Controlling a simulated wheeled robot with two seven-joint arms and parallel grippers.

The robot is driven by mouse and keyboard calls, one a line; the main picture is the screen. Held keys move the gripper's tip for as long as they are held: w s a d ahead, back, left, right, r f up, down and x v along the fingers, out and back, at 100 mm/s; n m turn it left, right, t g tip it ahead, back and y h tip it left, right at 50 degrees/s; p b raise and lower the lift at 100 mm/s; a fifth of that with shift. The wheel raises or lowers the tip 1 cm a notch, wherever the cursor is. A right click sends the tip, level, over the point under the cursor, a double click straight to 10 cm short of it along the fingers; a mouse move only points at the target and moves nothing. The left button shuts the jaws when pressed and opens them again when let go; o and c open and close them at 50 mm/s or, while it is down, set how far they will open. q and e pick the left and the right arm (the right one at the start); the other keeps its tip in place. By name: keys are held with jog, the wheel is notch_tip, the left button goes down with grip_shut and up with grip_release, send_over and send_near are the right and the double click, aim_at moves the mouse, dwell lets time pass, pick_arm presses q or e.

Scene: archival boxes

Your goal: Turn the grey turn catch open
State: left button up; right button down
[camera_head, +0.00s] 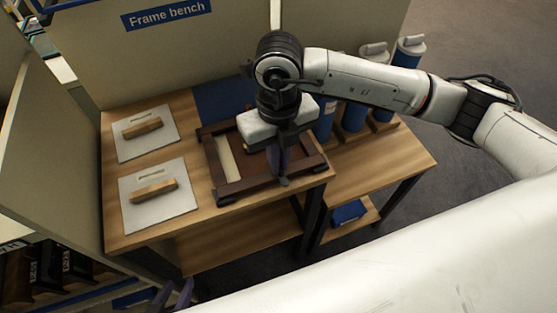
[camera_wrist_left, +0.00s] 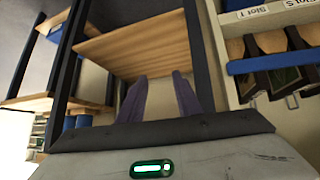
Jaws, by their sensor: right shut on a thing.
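A dark brown wooden frame (camera_head: 232,187) lies on the bench, with a cream strip inside its left part. My right gripper (camera_head: 281,176) reaches down over the frame's front right part, its purple fingers shut. A small grey piece, the turn catch (camera_head: 285,182), shows at the fingertips by the frame's front rail. The fingers and wrist hide most of it, so its angle cannot be told. My left gripper (camera_head: 178,289) is low in front of the bench, at the bottom edge of the head view. In the left wrist view its purple fingers (camera_wrist_left: 159,77) stand apart with nothing between them.
Two white panels with wooden handles (camera_head: 142,127) (camera_head: 153,185) lie on the bench's left side. Blue cylinders with white lids (camera_head: 409,48) stand behind right. A partition (camera_head: 50,145) closes the left side. A shelf with dark boxes (camera_wrist_left: 272,42) is near my left gripper.

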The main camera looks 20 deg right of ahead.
jog(key=n+b, duration=0.3)
jog(key=shift+f+b, duration=0.25)
jog(key=shift+b, duration=0.05)
jog(key=shift+n+b, duration=0.45)
jog(key=shift+n, duration=0.15)
jog(key=n+b, duration=0.2)
jog(key=b, duration=0.1)
jog(key=shift+n, duration=0.4)
jog(key=n+b, duration=0.3)
jog(key=shift+n+b, duration=1.05)
jog(key=shift+n, duration=0.15)
jog(key=shift+r+n+b, duration=0.15)
jog(key=shift+n+b, duration=0.75)
jog(key=shift+n, duration=0.3)
jog(key=shift+n+b, duration=0.4)
jog(key=shift+n, duration=0.2)
pick_arm(q)
notch_tip(320, 180, down, 11)
jog(key=w+d, duration=0.1)
jog(key=shift+d+f+h, duration=0.2)
jog(key=shift+d+h, duration=0.1)
pick_arm(e)
jog(key=shift+r+n, duration=0.1)
jog(key=shift+n, duration=0.3)
pick_arm(q)
jog(key=shift+b, duration=0.3)
